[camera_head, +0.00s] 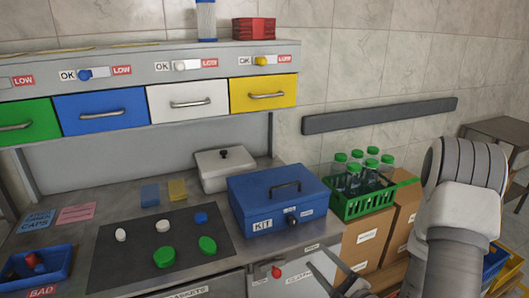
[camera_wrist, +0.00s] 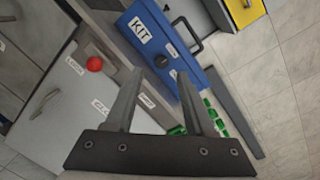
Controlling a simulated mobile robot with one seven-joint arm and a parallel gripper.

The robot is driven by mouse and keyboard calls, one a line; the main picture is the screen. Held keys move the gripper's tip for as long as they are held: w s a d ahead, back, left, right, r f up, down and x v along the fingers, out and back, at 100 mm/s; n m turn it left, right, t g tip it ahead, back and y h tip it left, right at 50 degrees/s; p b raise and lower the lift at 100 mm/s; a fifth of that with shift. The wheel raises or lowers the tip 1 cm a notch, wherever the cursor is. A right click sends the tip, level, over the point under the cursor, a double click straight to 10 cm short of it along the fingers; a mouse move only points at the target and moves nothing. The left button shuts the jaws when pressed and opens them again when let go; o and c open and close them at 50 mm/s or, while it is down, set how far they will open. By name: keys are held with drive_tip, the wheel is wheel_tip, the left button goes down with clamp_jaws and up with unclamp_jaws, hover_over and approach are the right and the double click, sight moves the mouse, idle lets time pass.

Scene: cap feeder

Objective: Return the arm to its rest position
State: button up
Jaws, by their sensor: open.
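My gripper (camera_wrist: 157,82) is open in the wrist view, with two dark fingers apart and nothing between them. My arm (camera_head: 460,210) stands bent at the right of the head view, and the dark fingers show low near the cabinet front. The blue KIT box (camera_head: 278,205) sits shut on the bench; it also shows beyond the fingers in the wrist view (camera_wrist: 165,45). The green bottle crate (camera_head: 362,205), holding several green-capped bottles, is left of my arm; part of the bottles shows behind the right finger.
Caps lie on a dark mat (camera_head: 110,262). A blue BAD bin (camera_head: 40,268) is at far left. Coloured drawers (camera_head: 100,111) line the shelf. The cabinet front has a red knob (camera_wrist: 95,64). Cardboard boxes (camera_head: 365,240) stand under the crate. Floor shows at the wrist view's right.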

drive_tip(key=s+a+r+n+g+y+p, duration=0.1)
drive_tip(key=s+a+r+n+g+y, duration=0.4)
drive_tip(key=a+r+n+g+y, duration=0.45)
drive_tip(key=s+a+r+n+g+h+p, duration=0.1)
drive_tip(key=s+a+r+n+g+h, duration=0.3)
drive_tip(key=s+a+n, duration=0.4)
drive_tip(key=s+d+r+n+g+h+p, duration=0.2)
drive_tip(key=s+d+n+h, duration=0.1)
drive_tip(key=s+d+h, duration=0.35)
drive_tip(key=d+r+n+t+h+p, duration=0.1)
drive_tip(key=d+r+t+h, duration=0.4)
drive_tip(key=d+r, duration=0.2)
drive_tip(key=shift+w+d+r+n+h, duration=0.2)
drive_tip(key=shift+w+r+n+h, duration=0.15)
drive_tip(key=shift+r, duration=0.25)
